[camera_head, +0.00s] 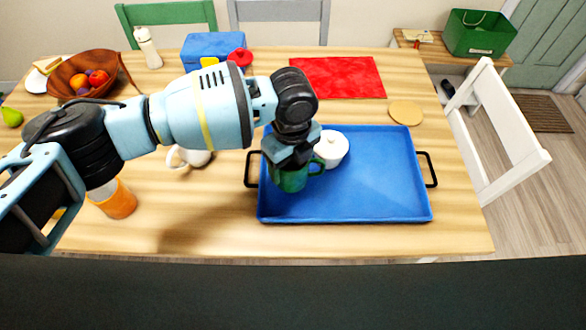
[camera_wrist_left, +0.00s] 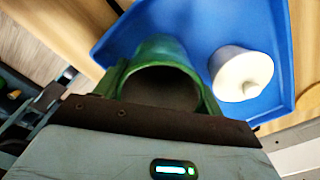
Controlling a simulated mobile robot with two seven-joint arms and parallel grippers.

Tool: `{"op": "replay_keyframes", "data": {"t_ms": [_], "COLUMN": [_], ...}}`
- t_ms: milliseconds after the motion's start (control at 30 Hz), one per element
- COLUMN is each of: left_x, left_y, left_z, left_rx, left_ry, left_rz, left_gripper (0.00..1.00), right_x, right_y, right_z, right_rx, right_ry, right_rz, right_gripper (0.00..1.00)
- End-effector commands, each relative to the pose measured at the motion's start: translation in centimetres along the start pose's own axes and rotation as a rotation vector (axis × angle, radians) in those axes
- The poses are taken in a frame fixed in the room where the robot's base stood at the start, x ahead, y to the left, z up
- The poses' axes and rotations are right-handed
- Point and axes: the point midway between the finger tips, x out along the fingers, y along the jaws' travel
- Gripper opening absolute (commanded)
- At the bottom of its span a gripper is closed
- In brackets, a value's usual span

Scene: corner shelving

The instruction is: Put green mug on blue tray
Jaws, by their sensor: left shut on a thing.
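The green mug (camera_head: 291,179) is upright in my left gripper (camera_head: 290,160), over the left part of the blue tray (camera_head: 370,180). The gripper is shut on the mug from above. In the left wrist view the mug (camera_wrist_left: 160,75) shows its open dark mouth between the fingers, with the blue tray (camera_wrist_left: 205,22) behind it. I cannot tell whether the mug's base touches the tray. My right gripper is not in view.
A white lidded pot (camera_head: 332,150) stands on the tray, close to the right of the mug. The tray's right half is bare. A white mug (camera_head: 190,157) and an orange cup (camera_head: 115,200) stand on the table to the left. A red cloth (camera_head: 338,78) lies behind the tray.

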Motion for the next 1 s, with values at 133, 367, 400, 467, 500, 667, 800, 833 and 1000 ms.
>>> {"op": "replay_keyframes", "data": {"t_ms": [133, 367, 400, 467, 500, 667, 800, 833, 1000], "left_x": [-0.1, 0.9, 1.5, 2.3, 2.8, 3.5, 3.4, 3.5, 3.8], "left_y": [-0.5, -0.4, -0.4, -0.5, -0.4, -0.5, -0.5, -0.5, -0.5], "left_z": [0.0, 0.0, 0.0, 0.0, 0.1, 0.1, 0.1, 0.0, 0.0], "left_rx": [0.0, -0.001, 0.0, 0.0, -0.001, 0.0, 0.0, 0.0, 0.0], "left_ry": [-0.001, -0.001, -0.001, -0.001, -0.002, -0.001, -0.001, -0.001, -0.001], "left_rz": [-0.002, 0.0, 0.001, 0.0, 0.001, -0.002, -0.002, -0.002, -0.001], "left_gripper": [0.38, 0.38, 0.38, 0.38, 0.38, 0.38, 0.38, 0.38, 0.74], "right_x": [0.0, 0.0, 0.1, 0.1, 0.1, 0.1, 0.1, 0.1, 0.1], "right_y": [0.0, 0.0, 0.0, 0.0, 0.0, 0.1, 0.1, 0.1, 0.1], "right_z": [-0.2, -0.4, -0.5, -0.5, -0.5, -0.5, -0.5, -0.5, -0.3], "right_rx": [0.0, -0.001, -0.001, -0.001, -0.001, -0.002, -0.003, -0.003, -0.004], "right_ry": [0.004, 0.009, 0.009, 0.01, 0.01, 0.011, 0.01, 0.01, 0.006], "right_rz": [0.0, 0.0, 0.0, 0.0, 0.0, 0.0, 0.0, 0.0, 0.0], "right_gripper": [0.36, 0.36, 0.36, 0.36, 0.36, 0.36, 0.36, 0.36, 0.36]}}
